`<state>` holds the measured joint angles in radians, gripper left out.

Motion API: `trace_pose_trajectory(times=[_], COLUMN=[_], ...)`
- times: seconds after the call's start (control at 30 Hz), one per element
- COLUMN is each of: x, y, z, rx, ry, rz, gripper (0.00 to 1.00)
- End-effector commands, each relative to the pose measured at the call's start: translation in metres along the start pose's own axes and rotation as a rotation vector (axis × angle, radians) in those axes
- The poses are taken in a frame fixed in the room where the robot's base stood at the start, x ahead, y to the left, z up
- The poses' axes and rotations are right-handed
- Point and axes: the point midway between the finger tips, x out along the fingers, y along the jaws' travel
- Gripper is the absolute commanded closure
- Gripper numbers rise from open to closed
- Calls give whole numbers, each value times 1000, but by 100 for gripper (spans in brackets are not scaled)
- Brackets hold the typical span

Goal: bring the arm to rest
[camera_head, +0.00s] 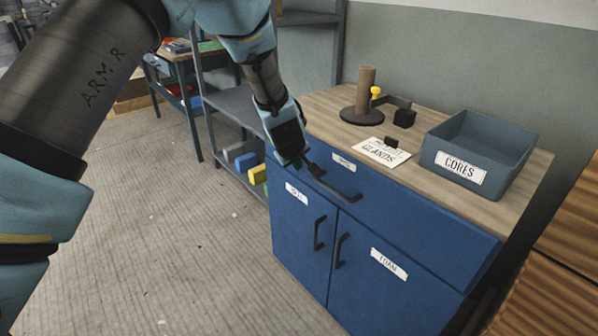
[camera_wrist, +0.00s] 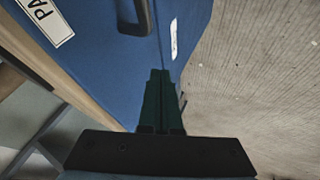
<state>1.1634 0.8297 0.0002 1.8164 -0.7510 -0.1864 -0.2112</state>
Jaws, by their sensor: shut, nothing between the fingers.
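My gripper (camera_head: 316,170) is at the end of my arm, in front of the top left of the blue cabinet (camera_head: 290,240) in the head view. Its fingers are closed together with nothing between them; they also show in the wrist view (camera_wrist: 160,75). The fingertips are close to the left end of the dark drawer handle (camera_head: 342,192); I cannot tell whether they touch it. In the wrist view the blue cabinet front (camera_wrist: 105,60) lies beyond the fingers, with a dark handle (camera_wrist: 136,18) just up and left of them. The drawer appears shut.
On the wooden cabinet top are a grey bin (camera_head: 515,165) labelled CORES, a GLANDS card (camera_head: 370,153) and a brown post on a dark round base (camera_head: 362,113). A grey shelf rack (camera_head: 235,103) stands left of the cabinet. The floor (camera_head: 170,230) in front is clear.

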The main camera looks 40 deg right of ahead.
Motion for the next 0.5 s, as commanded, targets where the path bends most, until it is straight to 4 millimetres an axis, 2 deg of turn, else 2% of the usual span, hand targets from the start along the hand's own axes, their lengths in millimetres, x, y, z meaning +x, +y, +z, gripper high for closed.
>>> trace_pose_trajectory(times=[0.3,0.5], x=[-48,-60], y=[0,-1], z=[1,1], rx=[1,0], ry=[0,-2], rz=[1,-1], gripper=[100,100])
